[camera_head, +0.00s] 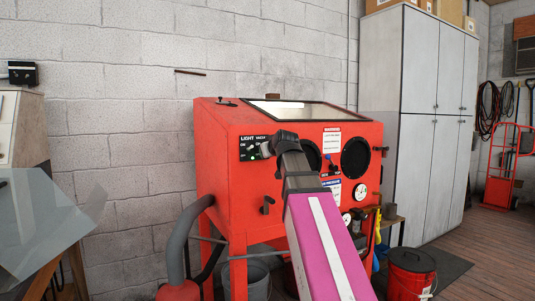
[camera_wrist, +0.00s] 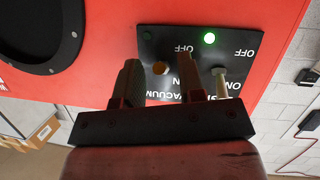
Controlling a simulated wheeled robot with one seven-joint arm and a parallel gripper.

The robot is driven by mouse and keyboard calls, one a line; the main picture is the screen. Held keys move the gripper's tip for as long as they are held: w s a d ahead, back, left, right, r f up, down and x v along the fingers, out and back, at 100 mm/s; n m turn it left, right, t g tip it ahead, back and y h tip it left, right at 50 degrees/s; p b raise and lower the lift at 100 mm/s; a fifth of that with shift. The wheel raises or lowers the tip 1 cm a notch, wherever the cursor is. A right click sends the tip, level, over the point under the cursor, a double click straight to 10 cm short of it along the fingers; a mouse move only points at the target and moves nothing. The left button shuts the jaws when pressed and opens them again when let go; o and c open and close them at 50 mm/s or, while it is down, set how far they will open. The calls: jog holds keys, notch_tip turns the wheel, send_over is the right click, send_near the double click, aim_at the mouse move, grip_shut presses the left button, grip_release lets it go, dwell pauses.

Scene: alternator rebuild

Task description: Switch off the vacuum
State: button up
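The black switch panel (camera_head: 245,154) is on the upper left front of the red blast cabinet (camera_head: 225,150). It fills the middle of the wrist view, upside down, with OFF and ON labels. The vacuum switch (camera_wrist: 160,68) shows as a small orange-brown tip above the VACUUM lettering; which way it points I cannot tell. My gripper (camera_wrist: 158,72) is open, with one finger on each side of this tip in the picture. Contact cannot be made out. In the head view my gripper (camera_head: 271,148) covers the panel's right part.
The pale light switch lever (camera_wrist: 220,85) stands just right of my right finger in the wrist view. A round black glove port (camera_wrist: 40,30) is at the left. A grey hose (camera_head: 180,240) rises beside the cabinet.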

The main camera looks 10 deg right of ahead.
jog(key=v, duration=1)
jog(key=shift+s, duration=0.15)
